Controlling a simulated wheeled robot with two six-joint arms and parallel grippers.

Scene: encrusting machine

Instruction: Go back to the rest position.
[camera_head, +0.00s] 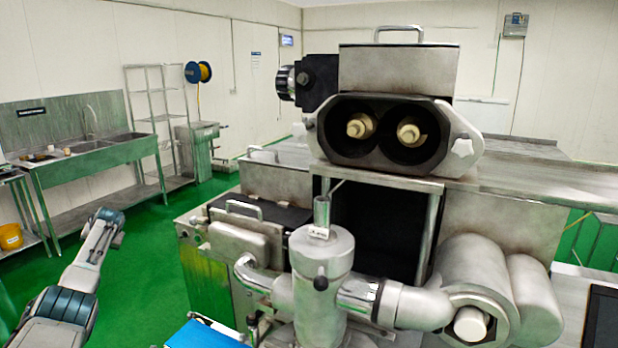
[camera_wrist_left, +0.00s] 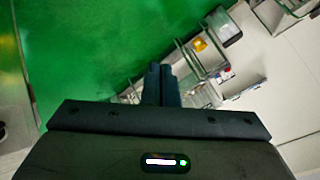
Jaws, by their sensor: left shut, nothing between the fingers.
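My left gripper (camera_wrist_left: 161,84) shows in the left wrist view with its two dark fingers together and nothing between them. It points over the green floor, clear of any object. In the head view my left arm rises from the lower left corner, apart from the machine and the sink bench; its fingers cannot be made out there. The steel encrusting machine (camera_head: 400,68) fills the middle and right, with two pale screw ends in its dark front opening. My right gripper is out of view.
A sink bench (camera_head: 100,158), a wire shelf (camera_head: 160,120) and a yellow bucket (camera_head: 10,236) stand along the left. A blue surface (camera_head: 205,335) lies at the bottom, near the machine. Green floor is free between my left arm and the machine.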

